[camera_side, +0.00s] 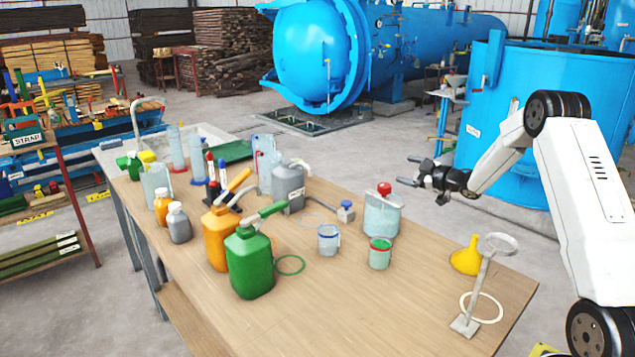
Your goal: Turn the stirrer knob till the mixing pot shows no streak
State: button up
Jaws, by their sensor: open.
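A translucent grey-blue pot (382,217), which I take as the mixing pot, stands upright on the wooden table. A red knob (384,188) sits on top of it, apparently the stirrer knob. At this size I cannot tell whether the pot's contents show a streak. My gripper (414,171) is open and empty, reaching in from the right. Its fingertips point left and show just above and to the right of the red knob, apart from it in the picture. I cannot judge the depth between them.
Two small cups, one blue-rimmed (328,240) and one green-rimmed (380,254), stand in front of the pot. A yellow funnel (467,258) and a metal ring stand (482,286) are at right. Green (249,265) and orange (221,240) jugs stand left.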

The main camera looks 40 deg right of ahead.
aim_at(390, 186)
notch_tip(390, 186, down, 5)
jog(key=n+g, duration=0.1)
jog(key=n, duration=0.8)
jog(key=n+g, duration=0.1)
jog(key=n, duration=0.9)
jog(key=n+g, duration=0.1)
jog(key=n, duration=0.9)
jog(key=shift+w+d+g+h, duration=0.15)
jog(key=shift+g+h, duration=0.15)
jog(key=shift+g, duration=0.1)
jog(key=shift+w, duration=0.15)
jog(key=shift+x, duration=3.7)
jog(key=shift+c, duration=0.2)
